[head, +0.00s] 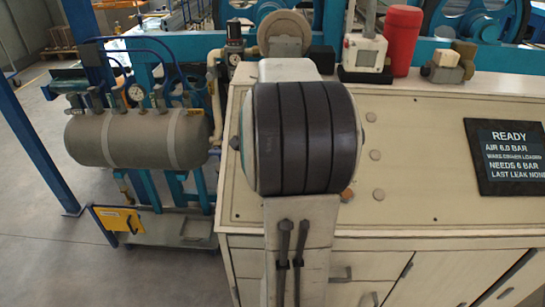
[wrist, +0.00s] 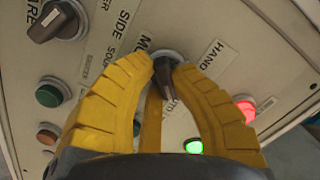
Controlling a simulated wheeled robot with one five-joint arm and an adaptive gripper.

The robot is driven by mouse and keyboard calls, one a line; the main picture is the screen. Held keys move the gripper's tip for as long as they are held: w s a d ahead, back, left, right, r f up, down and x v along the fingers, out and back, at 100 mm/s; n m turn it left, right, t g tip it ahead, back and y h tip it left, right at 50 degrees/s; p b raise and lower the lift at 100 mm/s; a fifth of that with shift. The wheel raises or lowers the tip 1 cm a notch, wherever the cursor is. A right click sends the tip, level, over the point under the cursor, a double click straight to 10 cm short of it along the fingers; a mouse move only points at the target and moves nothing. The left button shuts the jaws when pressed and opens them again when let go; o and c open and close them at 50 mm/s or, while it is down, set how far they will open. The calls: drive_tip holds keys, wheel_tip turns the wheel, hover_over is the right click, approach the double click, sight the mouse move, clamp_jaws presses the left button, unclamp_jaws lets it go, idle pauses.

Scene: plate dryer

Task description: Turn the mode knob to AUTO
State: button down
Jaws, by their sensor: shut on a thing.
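In the wrist view a dark knob (wrist: 167,82) with a pale collar sits on the cream control panel (wrist: 270,65), between a partly hidden label starting "MO" and the HAND label (wrist: 217,57). The yellow fingers of my gripper (wrist: 166,72) are closed on the knob from both sides. The knob's lower end shows between the fingers; which mark it points at is hard to tell. No AUTO label can be read. In the head view my arm hides the gripper and knob.
The wrist view shows another dark knob (wrist: 55,20), a green button (wrist: 49,95), a lit green lamp (wrist: 194,146) and a lit red lamp (wrist: 246,109) nearby. The head view shows a READY display (head: 507,155) and a grey tank (head: 140,138).

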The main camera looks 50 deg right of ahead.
drive_tip(key=shift+s+a+f, duration=0.1)
drive_tip(key=shift+a+f, duration=0.05)
drive_tip(key=shift+f, duration=0.15)
drive_tip(key=c, duration=1.5)
unclamp_jaws()
drive_tip(key=o, duration=0.4)
drive_tip(key=shift+r, duration=0.1)
drive_tip(key=shift+o, duration=0.2)
drive_tip(key=shift+r, duration=0.1)
drive_tip(key=shift+r, duration=0.55)
drive_tip(key=v, duration=1)
drive_tip(key=shift+a+r, duration=0.15)
drive_tip(key=shift+r, duration=0.15)
